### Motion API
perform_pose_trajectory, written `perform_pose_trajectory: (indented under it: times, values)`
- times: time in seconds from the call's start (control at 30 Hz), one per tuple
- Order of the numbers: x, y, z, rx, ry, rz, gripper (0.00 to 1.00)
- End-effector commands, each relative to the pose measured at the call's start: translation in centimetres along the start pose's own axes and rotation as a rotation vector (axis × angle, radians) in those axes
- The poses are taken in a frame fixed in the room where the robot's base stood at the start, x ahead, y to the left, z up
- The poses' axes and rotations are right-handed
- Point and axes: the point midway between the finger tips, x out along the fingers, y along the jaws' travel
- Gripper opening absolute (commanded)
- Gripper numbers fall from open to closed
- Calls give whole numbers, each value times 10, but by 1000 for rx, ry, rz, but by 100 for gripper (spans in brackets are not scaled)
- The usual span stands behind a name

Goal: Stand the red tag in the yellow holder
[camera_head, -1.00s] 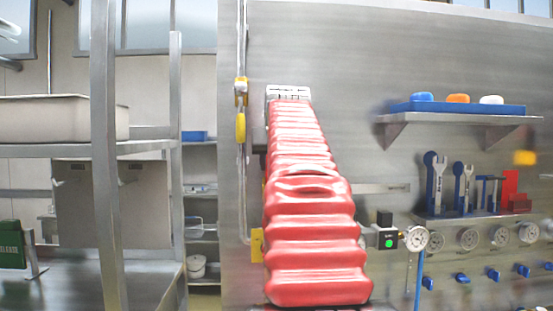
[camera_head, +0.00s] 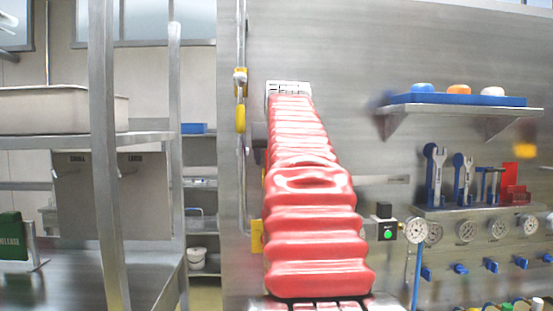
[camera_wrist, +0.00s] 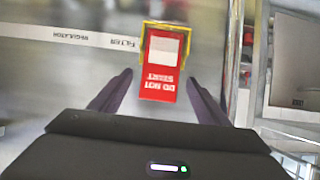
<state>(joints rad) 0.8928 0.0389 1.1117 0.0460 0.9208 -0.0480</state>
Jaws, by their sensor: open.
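The red tag (camera_wrist: 158,85) shows in the wrist view with a white square and the words DO NOT START upside down. The yellow holder (camera_wrist: 145,38) frames the tag's far end, and the tag appears to sit in it. My gripper (camera_wrist: 160,77) is open, with one dark finger on each side of the tag's near part and a visible gap at both sides. In the head view I cannot make out the tag or my fingers; the red ribbed sleeve covers the middle.
In the head view a steel panel carries a shelf with a blue tray (camera_head: 458,99), wrenches (camera_head: 437,175) and gauges (camera_head: 417,230) at right. A green RELEASE sign (camera_head: 11,236) stands on the left bench. A steel post (camera_head: 103,150) rises at left.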

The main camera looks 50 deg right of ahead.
Motion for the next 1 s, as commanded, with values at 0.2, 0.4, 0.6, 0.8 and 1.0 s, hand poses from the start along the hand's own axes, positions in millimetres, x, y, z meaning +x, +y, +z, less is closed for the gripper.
perform_pose_trajectory:
  times: [0.2,0.4,0.6,0.8,1.0]
  values:
    - [-2,0,0,0,0,0,69]
    - [-19,0,-1,0,3,0,69]
    - [-51,0,0,0,3,0,69]
    - [-87,0,0,0,3,0,69]
    - [-119,1,0,0,2,1,69]
